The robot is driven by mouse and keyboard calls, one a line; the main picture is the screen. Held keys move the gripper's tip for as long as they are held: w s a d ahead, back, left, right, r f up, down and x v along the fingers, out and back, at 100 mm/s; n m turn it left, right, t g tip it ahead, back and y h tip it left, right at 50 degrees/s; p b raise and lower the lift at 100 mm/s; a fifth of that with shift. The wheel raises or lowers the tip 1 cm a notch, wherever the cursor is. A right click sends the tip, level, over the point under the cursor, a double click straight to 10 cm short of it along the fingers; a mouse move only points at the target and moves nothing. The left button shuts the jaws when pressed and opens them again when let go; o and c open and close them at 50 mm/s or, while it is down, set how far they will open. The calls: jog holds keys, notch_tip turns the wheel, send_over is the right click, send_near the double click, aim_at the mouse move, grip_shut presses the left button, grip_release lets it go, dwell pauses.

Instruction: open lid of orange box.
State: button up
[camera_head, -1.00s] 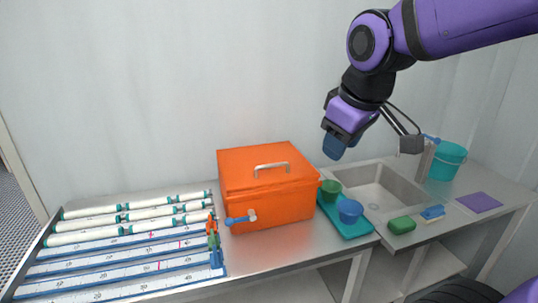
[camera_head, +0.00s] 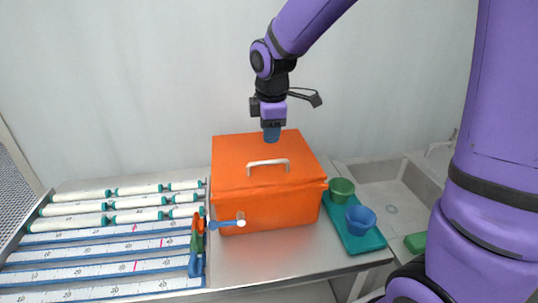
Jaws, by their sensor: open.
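The orange box (camera_head: 270,211) stands on the metal counter in the middle of the view. Its orange lid (camera_head: 235,154) is closed, with a silver bar handle (camera_head: 268,164) on top near the front. My gripper (camera_head: 271,136) points down over the back part of the lid, behind the handle in the picture. It holds nothing that I can see. Its fingers are small and seen edge-on, and I cannot tell whether they touch the lid. A blue tap-like fitting (camera_head: 226,223) with a pale end sits at the box's lower front left.
Left of the box are white tubes (camera_head: 140,202) on a rack with ruled strips (camera_head: 100,247) and several coloured clips. Right of it, a teal tray (camera_head: 364,242) holds a green cup (camera_head: 341,188) and a blue cup (camera_head: 361,218). A sink (camera_head: 383,188) lies beyond, partly hidden by my arm.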

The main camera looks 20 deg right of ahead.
aim_at(268, 161)
jog(key=f, duration=0.3)
jog(key=w+f, duration=0.1)
jog(key=f, duration=0.5)
jog(key=shift+w+d+f, duration=0.2)
jog(key=shift+w+f, duration=0.05)
jog(key=shift+w, duration=0.15)
grip_shut()
